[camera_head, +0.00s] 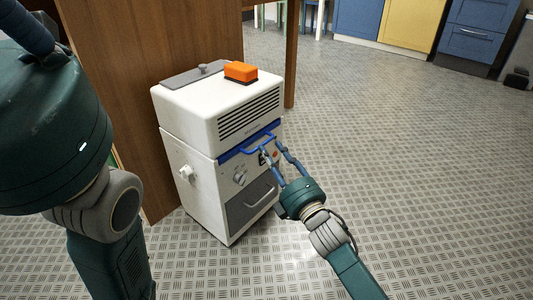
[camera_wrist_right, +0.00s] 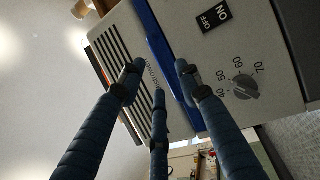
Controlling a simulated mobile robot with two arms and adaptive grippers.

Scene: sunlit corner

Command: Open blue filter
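The blue filter (camera_head: 229,156) is a blue strip with a protruding bar handle across the front of a white boxy machine (camera_head: 205,180), just under its vented top. In the right wrist view the blue strip (camera_wrist_right: 157,42) runs down between my fingers. My right gripper (camera_head: 272,151) is at the right part of the handle, with its fingers spread. In the wrist view the right gripper (camera_wrist_right: 160,78) is open, with two fingers on the vent side and one on the dial side. Contact cannot be told. My left arm fills the left edge; its gripper is out of view.
An orange box (camera_head: 240,71) and a grey lid (camera_head: 196,75) are on top of the machine. A dial (camera_head: 240,178) and grey drawer (camera_head: 250,204) are below the blue strip. A wooden panel (camera_head: 125,90) stands behind. The metal floor (camera_head: 420,150) to the right is clear.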

